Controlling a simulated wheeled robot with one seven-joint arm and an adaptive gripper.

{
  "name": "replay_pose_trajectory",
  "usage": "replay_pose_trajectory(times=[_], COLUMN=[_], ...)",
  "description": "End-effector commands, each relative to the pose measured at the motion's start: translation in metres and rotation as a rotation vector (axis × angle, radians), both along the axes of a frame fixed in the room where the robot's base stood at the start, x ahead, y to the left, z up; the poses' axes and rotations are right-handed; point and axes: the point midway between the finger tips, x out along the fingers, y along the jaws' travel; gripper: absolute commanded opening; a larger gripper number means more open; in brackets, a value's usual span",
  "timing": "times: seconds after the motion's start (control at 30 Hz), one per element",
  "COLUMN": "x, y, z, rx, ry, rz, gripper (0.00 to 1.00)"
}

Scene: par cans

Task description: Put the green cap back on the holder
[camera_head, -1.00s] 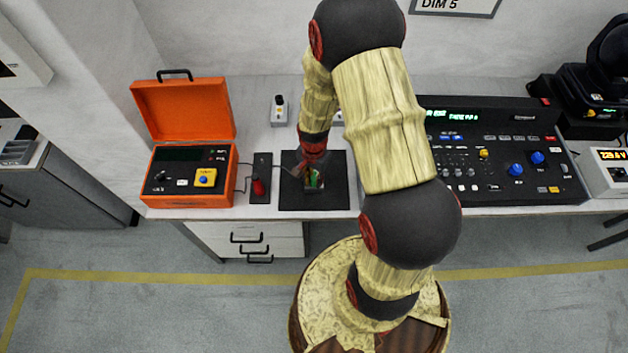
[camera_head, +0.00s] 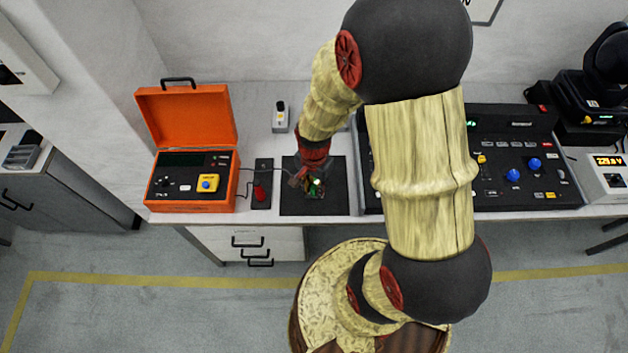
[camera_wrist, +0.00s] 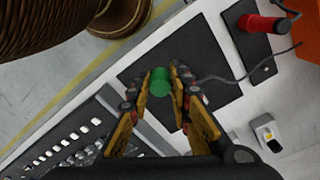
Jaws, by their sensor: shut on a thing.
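The green cap (camera_wrist: 159,87) shows as a round green piece between the fingertips in the wrist view. My gripper (camera_wrist: 161,80) is shut on it, over the black mat. In the head view my gripper (camera_head: 313,184) is above the front middle of the mat (camera_head: 291,207), with only bits of green visible. How far the cap is above the mat I cannot tell. A black strip (camera_head: 263,167) left of the mat carries a red piece (camera_head: 259,193); it may be the holder, and its far part is bare. It also shows in the wrist view (camera_wrist: 249,52).
An open orange case (camera_head: 188,112) stands at the left, with thin cables to the strip and mat. A small switch box (camera_head: 281,118) is behind the mat. A black console (camera_head: 545,172) is close on the right, with a display box (camera_head: 606,180) beyond it.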

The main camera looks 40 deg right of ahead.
Motion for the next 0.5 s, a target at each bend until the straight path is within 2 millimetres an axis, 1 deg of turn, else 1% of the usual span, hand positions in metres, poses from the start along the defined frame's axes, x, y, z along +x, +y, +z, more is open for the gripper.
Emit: replay_pose_trajectory(times=[0.03,0.2,0.33,0.5], x=[-0.012,-0.039,-0.053,-0.063], y=[0.008,0.026,0.036,0.042], z=[0.005,0.02,0.026,0.032], rx=[0.001,0.0,0.001,0.001], ry=[0.003,0.002,0.003,0.004], rz=[0.003,0.003,0.002,0.001], gripper=[0.0,0.0,0.0,0.0])
